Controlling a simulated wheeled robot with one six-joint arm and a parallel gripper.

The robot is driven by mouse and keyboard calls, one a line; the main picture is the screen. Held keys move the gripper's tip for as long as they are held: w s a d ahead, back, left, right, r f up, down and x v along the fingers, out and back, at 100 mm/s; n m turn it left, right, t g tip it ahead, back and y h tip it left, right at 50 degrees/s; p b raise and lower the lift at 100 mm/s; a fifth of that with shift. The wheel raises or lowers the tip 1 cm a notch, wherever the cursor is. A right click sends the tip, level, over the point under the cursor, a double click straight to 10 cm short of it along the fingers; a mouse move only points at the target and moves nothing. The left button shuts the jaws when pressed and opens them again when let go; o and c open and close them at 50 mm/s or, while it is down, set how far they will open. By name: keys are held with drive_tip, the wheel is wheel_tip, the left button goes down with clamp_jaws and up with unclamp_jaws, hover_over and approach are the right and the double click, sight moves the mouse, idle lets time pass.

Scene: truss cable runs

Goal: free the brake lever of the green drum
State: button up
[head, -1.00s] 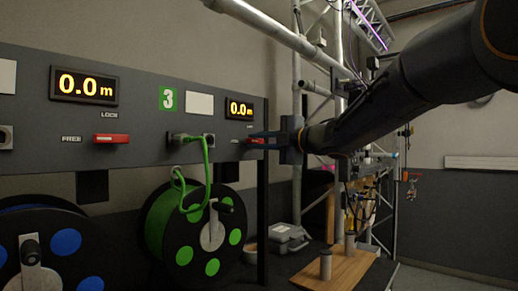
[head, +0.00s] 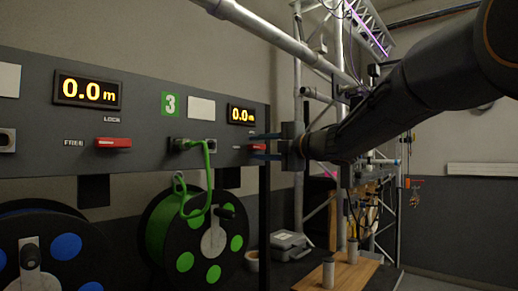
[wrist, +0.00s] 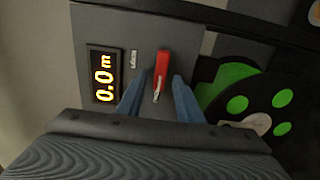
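The green drum (head: 156,235), a black-flanged reel with green discs, stands under the panel in the head view. It also shows at the right in the wrist view (wrist: 235,75). The red brake lever (wrist: 161,66) by the right-hand 0.0 m display lies along the panel beside the word LOCK. In the head view this lever (head: 259,147) is small and partly covered by my fingers. My gripper (wrist: 160,80) is open, with one blue finger on each side of the lever in the wrist view. I see gaps between fingers and lever; contact is not visible.
A green cable (head: 207,160) loops from the panel socket to the green drum. Truss tubes (head: 298,110) stand behind my gripper.

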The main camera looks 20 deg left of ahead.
drive_tip(key=b+v, duration=0.1)
drive_tip(key=v, duration=0.7)
idle(0.5)
